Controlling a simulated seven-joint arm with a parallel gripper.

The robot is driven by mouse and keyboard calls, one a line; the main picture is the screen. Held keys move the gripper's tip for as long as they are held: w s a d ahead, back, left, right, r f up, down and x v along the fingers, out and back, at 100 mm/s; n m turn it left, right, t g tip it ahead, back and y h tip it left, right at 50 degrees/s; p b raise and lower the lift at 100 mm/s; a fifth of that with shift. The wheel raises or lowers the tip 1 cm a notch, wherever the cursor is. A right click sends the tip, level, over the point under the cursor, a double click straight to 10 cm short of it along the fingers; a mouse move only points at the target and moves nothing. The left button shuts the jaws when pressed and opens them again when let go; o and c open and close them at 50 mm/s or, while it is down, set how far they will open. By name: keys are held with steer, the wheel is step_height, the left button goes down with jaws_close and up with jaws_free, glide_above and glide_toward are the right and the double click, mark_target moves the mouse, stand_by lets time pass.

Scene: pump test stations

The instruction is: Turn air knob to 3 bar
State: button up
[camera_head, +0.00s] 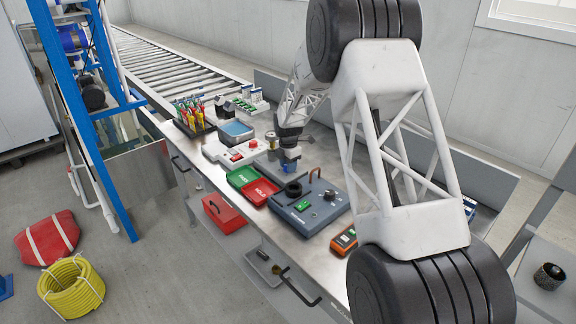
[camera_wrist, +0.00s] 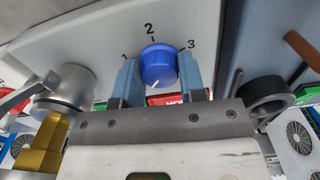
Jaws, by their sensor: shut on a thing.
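The blue air knob (camera_wrist: 158,66) sits on a pale panel in the wrist view, with the figures 1, 2 and 3 around it. The 1 is at its left, the 2 above it and the 3 at its right. A short white mark shows low on the knob's face, slanting down to the left. My gripper (camera_wrist: 160,78) has one blue-grey finger on each side of the knob and is shut on it. In the head view my gripper (camera_head: 289,165) is low over the bench, and the knob cannot be made out there.
A metal fitting with a lever (camera_wrist: 65,90) stands left of the fingers and a dark ring (camera_wrist: 266,95) right. On the bench, a grey-blue test box (camera_head: 328,190), a green tray (camera_head: 241,177), a red tray (camera_head: 261,192) and a white red-button box (camera_head: 222,155) stand close by.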

steer(key=m, duration=1)
steer(key=shift+m, duration=0.3)
steer(key=m, duration=0.5)
steer(key=shift+m, duration=0.3)
steer(key=m, duration=1.9)
steer(key=shift+m, duration=0.4)
steer(key=m, duration=0.5)
